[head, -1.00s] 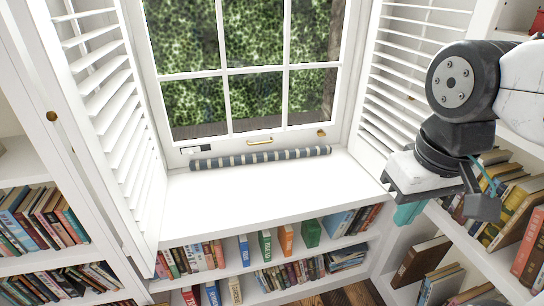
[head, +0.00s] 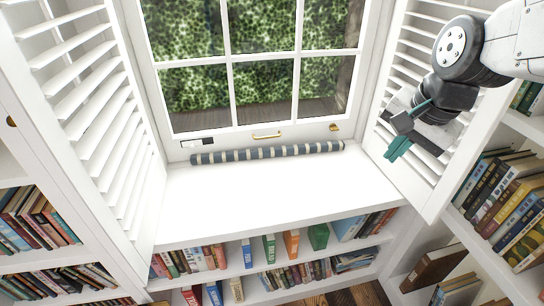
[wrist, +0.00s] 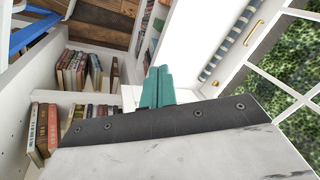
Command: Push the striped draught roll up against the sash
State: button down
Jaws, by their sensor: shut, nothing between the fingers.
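The striped draught roll (head: 268,153), dark blue-grey with pale bands, lies along the back of the white sill (head: 270,195), just in front of the window sash (head: 262,135). Whether it touches the sash along its whole length I cannot tell. It also shows in the wrist view (wrist: 217,55) beside the sash with its brass handle (wrist: 253,33). My gripper (head: 397,148) is at the right, in front of the right shutter and apart from the roll. Its teal fingers (wrist: 158,85) are shut with nothing between them.
Louvred shutters stand open at the left (head: 95,110) and right (head: 425,110) of the sill. Bookshelves with several books (head: 290,270) are below and on both sides. The sill in front of the roll is clear. A small dark-and-white item (head: 196,143) is on the sash's lower left.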

jog(key=w+a+f+m+t+y, duration=0.1)
jog(key=w+a+f+m, duration=0.25)
jog(key=w, duration=0.35)
jog(key=w+a+f+m+t, duration=0.1)
jog(key=w+a+f+m, duration=0.1)
jog(key=w+a+m, duration=0.3)
jog(key=m+t, duration=0.3)
jog(key=m, duration=1.3)
send_near(267, 157)
notch_tip(267, 157, down, 5)
jog(key=shift+s+r, duration=0.15)
jog(key=shift+r, duration=0.1)
jog(key=w, duration=0.2)
jog(key=shift+w+a, duration=0.3)
jog(key=shift+a, duration=0.1)
jog(key=shift+w+a, duration=0.2)
jog(key=shift+w, duration=0.5)
